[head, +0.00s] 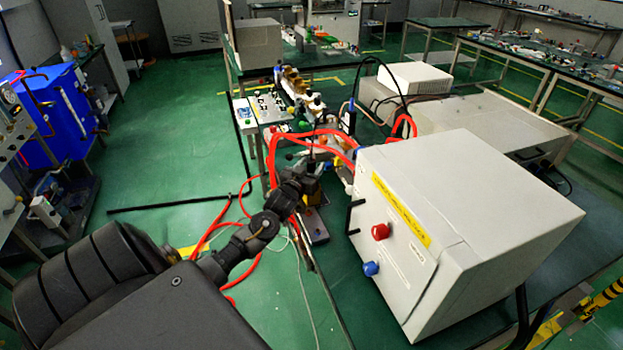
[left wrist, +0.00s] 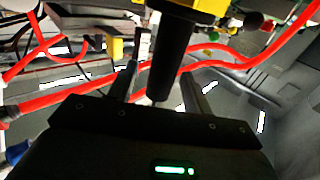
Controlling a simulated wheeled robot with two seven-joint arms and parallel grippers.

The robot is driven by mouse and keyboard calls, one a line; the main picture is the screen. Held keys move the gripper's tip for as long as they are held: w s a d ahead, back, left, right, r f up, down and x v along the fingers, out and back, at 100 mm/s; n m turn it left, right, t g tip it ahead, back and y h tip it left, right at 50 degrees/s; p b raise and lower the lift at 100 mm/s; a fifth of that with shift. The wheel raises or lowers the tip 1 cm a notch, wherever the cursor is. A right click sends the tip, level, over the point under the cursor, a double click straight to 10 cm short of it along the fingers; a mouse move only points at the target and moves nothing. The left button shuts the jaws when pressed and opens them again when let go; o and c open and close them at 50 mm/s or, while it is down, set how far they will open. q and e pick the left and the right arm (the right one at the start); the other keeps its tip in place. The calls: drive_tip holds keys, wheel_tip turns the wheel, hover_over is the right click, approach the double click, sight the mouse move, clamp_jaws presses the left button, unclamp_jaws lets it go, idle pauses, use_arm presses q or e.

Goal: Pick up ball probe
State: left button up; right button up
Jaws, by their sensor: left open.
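My left gripper (head: 308,172) reaches in among red cables at the left side of the big white box. It is small and partly lost among dark parts in the head view. In the left wrist view, the left gripper (left wrist: 160,72) is open, its two fingers on either side of a black cylindrical handle (left wrist: 168,50) with a yellow part at its top. I take this handle to be the ball probe, but no ball end shows. Whether a finger touches it I cannot tell. My right gripper is not in view.
Red cables (head: 330,134) loop closely around the gripper, and a red cable (left wrist: 236,62) crosses behind the handle. The white microwave generator box (head: 460,220) with red and blue knobs stands close on the right. The green floor (head: 190,170) on the left is mostly clear.

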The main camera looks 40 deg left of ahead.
use_arm(q)
drive_tip(key=shift+w+a, duration=0.1)
drive_tip(key=shift+w, duration=0.2)
drive_tip(key=shift+c, duration=0.3)
clamp_jaws()
